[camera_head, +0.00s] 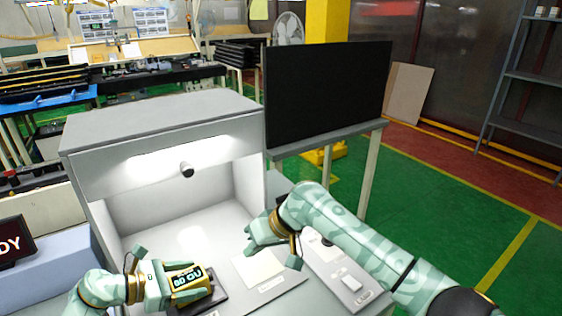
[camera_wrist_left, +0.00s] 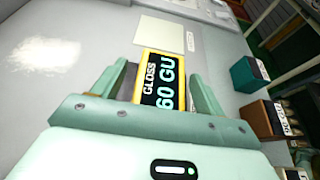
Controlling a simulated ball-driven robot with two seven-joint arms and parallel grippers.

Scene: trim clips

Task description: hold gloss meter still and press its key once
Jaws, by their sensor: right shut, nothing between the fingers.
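The gloss meter (camera_head: 187,279) is a yellow-edged block with a dark display, at the lower left in the head view. It also shows in the left wrist view (camera_wrist_left: 164,82), its display reading "GLOSS 60 GU". It is at a dark plate (camera_head: 214,299). My left gripper (camera_head: 160,282) is at the meter, with one finger on each side in the left wrist view (camera_wrist_left: 160,75). The fingers look spread, with a thin gap at the left one; contact is unclear. I cannot make out the key. My right gripper (camera_head: 256,236) is shut and empty, to the right of the meter and apart from it.
A grey light booth (camera_head: 165,125) stands behind the meter. A grey panel with a white block (camera_head: 351,283) is under my right arm. A dark screen (camera_head: 328,95) stands behind. A green box (camera_wrist_left: 249,74) is at right in the wrist view.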

